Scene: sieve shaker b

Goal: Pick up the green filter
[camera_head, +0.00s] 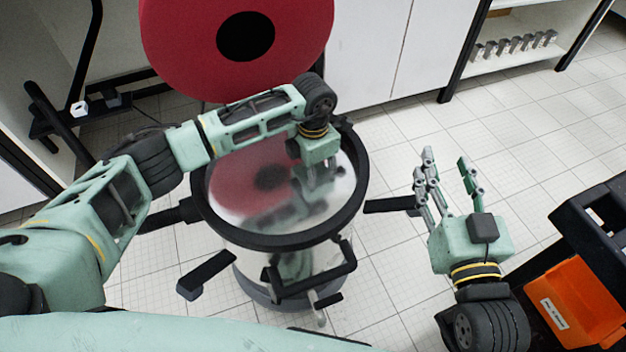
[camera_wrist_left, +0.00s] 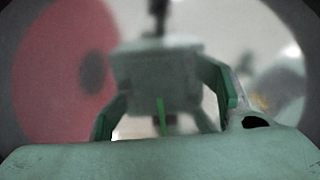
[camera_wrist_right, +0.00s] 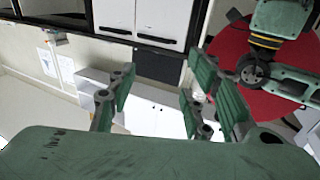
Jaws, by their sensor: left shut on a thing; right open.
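A round machine vessel with a black rim (camera_head: 205,212) stands on the floor, with a shiny, mirror-like top surface. My left gripper (camera_head: 322,180) points down at this surface, just inside the rim's right part. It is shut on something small. In the left wrist view a thin bright green sliver (camera_wrist_left: 161,117), likely part of the green filter, shows between the fingers; the rest is hidden or blurred. A reflection of the gripper lies behind it. My right gripper (camera_head: 447,170) is open and empty above the floor, right of the vessel; its spread fingers also show in the right wrist view (camera_wrist_right: 160,100).
A big red disc with a black centre (camera_head: 180,45) stands behind the vessel. Black handles and feet stick out around the vessel. An orange bin (camera_head: 580,300) sits in a black frame at the lower right. Shelves (camera_head: 510,58) stand at the back right. Tiled floor lies between.

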